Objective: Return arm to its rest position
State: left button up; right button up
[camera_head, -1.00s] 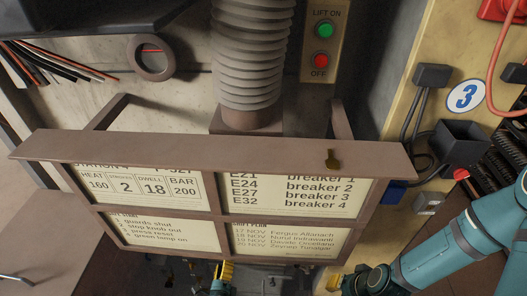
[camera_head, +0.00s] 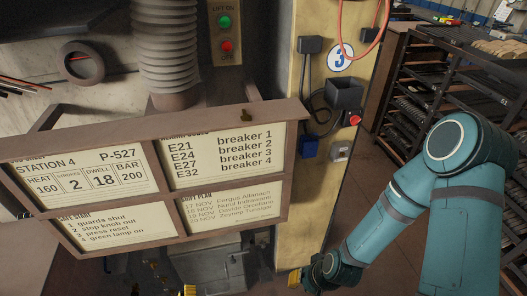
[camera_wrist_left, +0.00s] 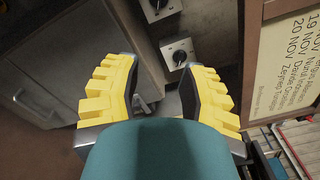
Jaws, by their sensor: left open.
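My left gripper (camera_head: 188,290) shows only as yellow fingertips at the bottom edge of the head view, below the framed notice board. The left wrist view shows it better (camera_wrist_left: 162,75): its two yellow ridged fingers stand apart with nothing between them. My teal right arm (camera_head: 455,215) comes in from the right in the head view and bends down toward the lower middle. Its gripper (camera_head: 297,278) shows a small yellow part beside the machine post; the rest is hidden behind the wrist.
The notice board (camera_head: 165,155) hangs across the machine front. A dark rack (camera_head: 440,75) with several trays stands at the right. Grey drawers (camera_wrist_left: 45,85) and knobs (camera_wrist_left: 179,54) show in the left wrist view.

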pick_arm(q)
jog(key=w+d+r+m+h+b, duration=0.1)
jog(key=w+d+r+m+h, duration=0.25)
jog(key=d+m+h, duration=0.6)
jog(key=s+d+r+m+g+h+b, duration=0.2)
jog(key=s+d+r+m+g+h, duration=0.2)
jog(key=s+d+m+g+h, duration=0.5)
jog(key=s+f+m+g+y+b, duration=0.15)
jog(key=s+m+g+y, duration=0.45)
jog(key=m+g, duration=0.95)
jog(key=w+a+r+m+t+y+b, duration=0.1)
jog(key=w+r+m+t+y+b, duration=0.1)
jog(key=w+r+m+t+y, duration=0.3)
jog(key=w+r+m+t, duration=0.1)
jog(key=m+t, duration=0.3)
jog(key=m, duration=0.5)
jog(key=shift+w+a+r+b, duration=0.4)
jog(key=shift+w, duration=0.1)
jog(key=shift+o, duration=0.4)
